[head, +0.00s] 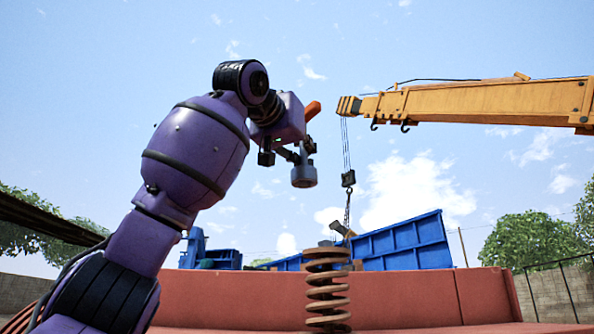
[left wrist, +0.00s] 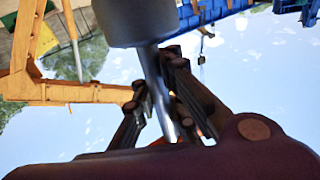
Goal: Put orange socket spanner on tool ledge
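The orange socket spanner shows in the head view with its orange handle (head: 313,110) sticking up behind my left wrist and its grey socket end (head: 304,175) hanging below. My left gripper (head: 288,153) is up in the air, shut on the spanner's shaft. In the left wrist view the fingers (left wrist: 158,75) close around the metal shaft, and the large grey socket (left wrist: 138,18) is at the top. A bit of orange shows between the fingers. I cannot pick out the tool ledge for certain. My right gripper is not in view.
A red machine body (head: 400,300) spans the bottom, with a rusty coil spring (head: 327,290) standing at it. A yellow crane boom (head: 480,102) with a hanging hook (head: 348,180) is at the right. Blue metal panels (head: 405,243) stand behind. Open sky surrounds the gripper.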

